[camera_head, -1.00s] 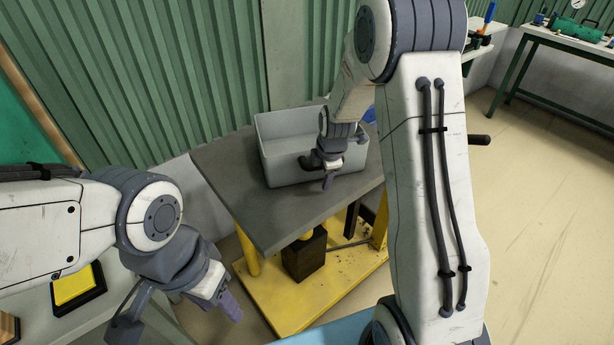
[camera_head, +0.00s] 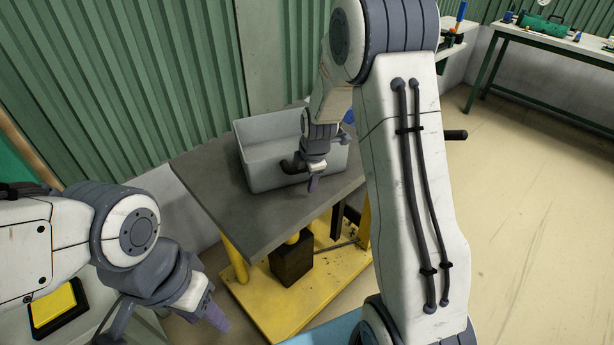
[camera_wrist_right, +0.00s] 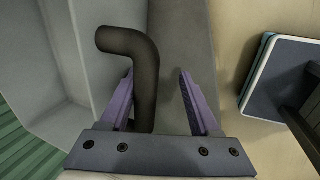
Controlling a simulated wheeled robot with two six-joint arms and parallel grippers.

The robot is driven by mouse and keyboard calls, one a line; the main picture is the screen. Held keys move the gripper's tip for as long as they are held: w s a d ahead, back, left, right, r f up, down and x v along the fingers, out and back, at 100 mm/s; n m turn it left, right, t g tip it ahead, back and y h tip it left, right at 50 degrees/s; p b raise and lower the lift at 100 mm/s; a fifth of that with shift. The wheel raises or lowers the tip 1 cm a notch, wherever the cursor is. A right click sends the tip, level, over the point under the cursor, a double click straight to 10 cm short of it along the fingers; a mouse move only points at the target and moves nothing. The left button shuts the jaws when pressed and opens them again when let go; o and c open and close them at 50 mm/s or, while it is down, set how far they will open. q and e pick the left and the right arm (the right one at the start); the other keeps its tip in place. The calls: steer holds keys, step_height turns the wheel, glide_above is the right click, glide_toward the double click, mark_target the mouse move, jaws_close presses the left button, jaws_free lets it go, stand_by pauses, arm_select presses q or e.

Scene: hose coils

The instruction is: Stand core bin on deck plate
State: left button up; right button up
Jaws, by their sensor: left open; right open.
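The grey open-topped bin (camera_head: 268,178), which I take as the core bin, stands upright on the dark grey top plate (camera_head: 215,190) of a yellow-framed stand. I take that plate as the deck plate. My right gripper (camera_head: 313,185) is at the bin's near side, pointing down. In the right wrist view its purple fingers (camera_wrist_right: 160,100) are apart, with a dark bent handle (camera_wrist_right: 146,85) between them, close to the left finger. The bin's wall (camera_wrist_right: 55,50) is left of the handle. My left gripper (camera_head: 217,318) is open and empty, low at the left, away from the bin.
The stand has a yellow base (camera_head: 270,310) with a dark block (camera_head: 292,262) under the plate. A green corrugated wall (camera_head: 130,80) rises behind. A bench (camera_head: 560,50) with tools stands at the far right. The floor (camera_head: 530,200) at right is clear.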

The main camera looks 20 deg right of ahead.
steer(key=shift+s, duration=0.35)
steer(key=shift+w, duration=0.45)
stand_by(0.4)
steer(key=shift+w, duration=0.3)
steer(key=shift+s, duration=0.45)
steer(key=shift+d+b, duration=0.7)
steer(key=shift+d, duration=0.85)
stand_by(0.6)
steer(key=p+v, duration=0.4)
steer(key=v, duration=0.4)
stand_by(1.3)
